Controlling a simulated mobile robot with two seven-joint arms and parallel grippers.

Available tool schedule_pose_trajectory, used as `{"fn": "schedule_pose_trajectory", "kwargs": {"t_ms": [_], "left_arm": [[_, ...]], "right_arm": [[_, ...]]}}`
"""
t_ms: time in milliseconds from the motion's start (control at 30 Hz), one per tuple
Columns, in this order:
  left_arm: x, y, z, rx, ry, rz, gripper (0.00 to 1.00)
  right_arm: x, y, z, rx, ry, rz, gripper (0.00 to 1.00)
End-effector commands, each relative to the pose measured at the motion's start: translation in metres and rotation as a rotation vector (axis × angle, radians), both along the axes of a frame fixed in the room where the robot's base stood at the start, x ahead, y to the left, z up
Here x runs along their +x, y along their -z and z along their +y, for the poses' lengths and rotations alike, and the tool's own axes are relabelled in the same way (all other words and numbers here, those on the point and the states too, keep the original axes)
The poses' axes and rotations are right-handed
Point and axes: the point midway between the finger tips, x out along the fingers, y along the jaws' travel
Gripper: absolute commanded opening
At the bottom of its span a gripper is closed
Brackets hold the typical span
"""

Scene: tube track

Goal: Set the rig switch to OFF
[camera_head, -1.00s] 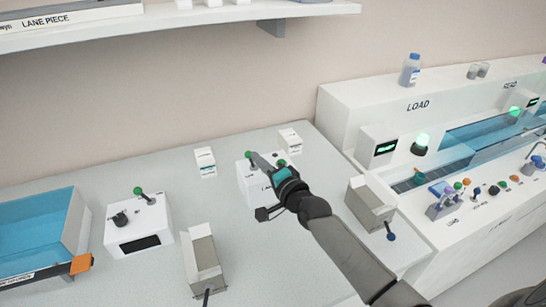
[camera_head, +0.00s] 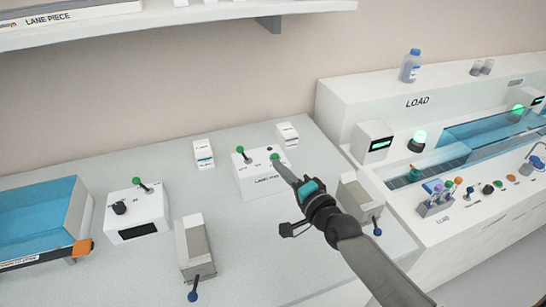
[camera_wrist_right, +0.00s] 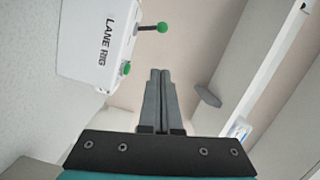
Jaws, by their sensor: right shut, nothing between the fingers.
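The white LANE RIG box (camera_head: 262,183) stands on the bench in the middle of the head view. A lever with a green ball (camera_head: 240,150) rises from its top left and leans left; the small labels beside it are too small to read surely. A second green knob (camera_head: 275,157) sits at its right. My right gripper (camera_head: 277,167) is shut and empty, its tip close to the second knob; contact cannot be told. In the right wrist view the shut fingers (camera_wrist_right: 160,73) are apart from the box (camera_wrist_right: 92,40) and its lever's green ball (camera_wrist_right: 162,27). My left gripper is out of view.
Another white box (camera_head: 136,215) with a green-balled lever and black knob stands left, beside a blue tray (camera_head: 78,215). Two grey blocks (camera_head: 195,245) (camera_head: 350,200) with blue-balled levers flank the front. Small white cartons (camera_head: 203,153) (camera_head: 287,134) stand behind. The LOAD machine (camera_head: 350,100) is at right.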

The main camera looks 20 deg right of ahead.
Motion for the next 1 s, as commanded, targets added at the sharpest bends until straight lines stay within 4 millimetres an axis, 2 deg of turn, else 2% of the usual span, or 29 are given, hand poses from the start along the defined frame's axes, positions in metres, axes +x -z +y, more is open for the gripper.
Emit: {"fn": "schedule_pose_trajectory", "kwargs": {"t_ms": [100,300,1000], "left_arm": [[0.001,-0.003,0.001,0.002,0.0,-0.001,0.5],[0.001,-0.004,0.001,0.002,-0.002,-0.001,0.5],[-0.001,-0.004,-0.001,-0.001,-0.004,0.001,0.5]], "right_arm": [[-0.016,-0.001,-0.002,0.001,-0.001,0.0,0.0],[-0.029,-0.002,-0.004,0.001,-0.001,0.0,0.0],[-0.032,-0.002,-0.004,0.001,-0.001,-0.001,0.0]]}}
